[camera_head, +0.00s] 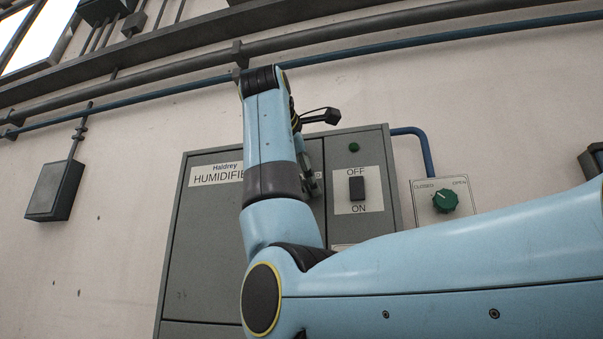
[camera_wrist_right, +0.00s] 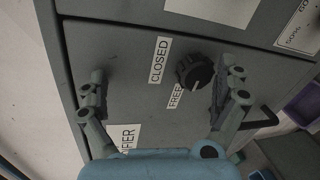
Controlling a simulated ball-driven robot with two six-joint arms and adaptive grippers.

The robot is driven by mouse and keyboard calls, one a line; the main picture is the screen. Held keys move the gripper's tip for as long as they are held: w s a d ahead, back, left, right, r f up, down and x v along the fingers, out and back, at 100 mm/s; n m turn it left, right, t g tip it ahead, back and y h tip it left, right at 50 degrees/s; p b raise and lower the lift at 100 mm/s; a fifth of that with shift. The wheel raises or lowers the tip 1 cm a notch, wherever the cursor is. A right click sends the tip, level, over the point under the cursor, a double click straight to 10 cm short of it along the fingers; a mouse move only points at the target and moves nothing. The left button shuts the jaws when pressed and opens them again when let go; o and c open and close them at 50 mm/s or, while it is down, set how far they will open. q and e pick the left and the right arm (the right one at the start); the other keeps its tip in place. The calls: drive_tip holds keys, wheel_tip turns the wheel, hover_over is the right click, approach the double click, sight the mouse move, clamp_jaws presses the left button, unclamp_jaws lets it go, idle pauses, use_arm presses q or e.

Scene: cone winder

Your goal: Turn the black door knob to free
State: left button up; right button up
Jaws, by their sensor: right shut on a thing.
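The black door knob (camera_wrist_right: 195,72) is on the grey door (camera_wrist_right: 135,75) in the right wrist view. A CLOSED label (camera_wrist_right: 159,60) and a FREE label (camera_wrist_right: 175,96) are beside it. Its pale pointer mark faces down, a little right of FREE. In the head view my right arm hides most of the gripper and the knob. My left gripper is not in view.
The grey humidifier cabinet (camera_head: 205,240) stands at the wall, with an OFF/ON switch (camera_head: 357,188) and a green OPEN/CLOSED knob (camera_head: 445,201) to its right. In the right wrist view a black bent bar (camera_wrist_right: 265,120) and a purple bin (camera_wrist_right: 305,105) are at right.

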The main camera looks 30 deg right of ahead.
drive_tip(key=shift+s+a+r+b, duration=0.3)
drive_tip(key=shift+s+a+r, duration=0.15)
drive_tip(key=shift+s+a, duration=0.35)
drive_tip(key=shift+c, duration=1.4)
drive_tip(key=f+b+v, duration=0.2)
drive_tip(key=b+v, duration=0.2)
drive_tip(key=v, duration=0.6)
drive_tip(key=shift+s+a+f, duration=0.25)
drive_tip(key=shift+s+f, duration=0.05)
drive_tip(key=shift+s, duration=0.05)
drive_tip(key=shift+f, duration=0.1)
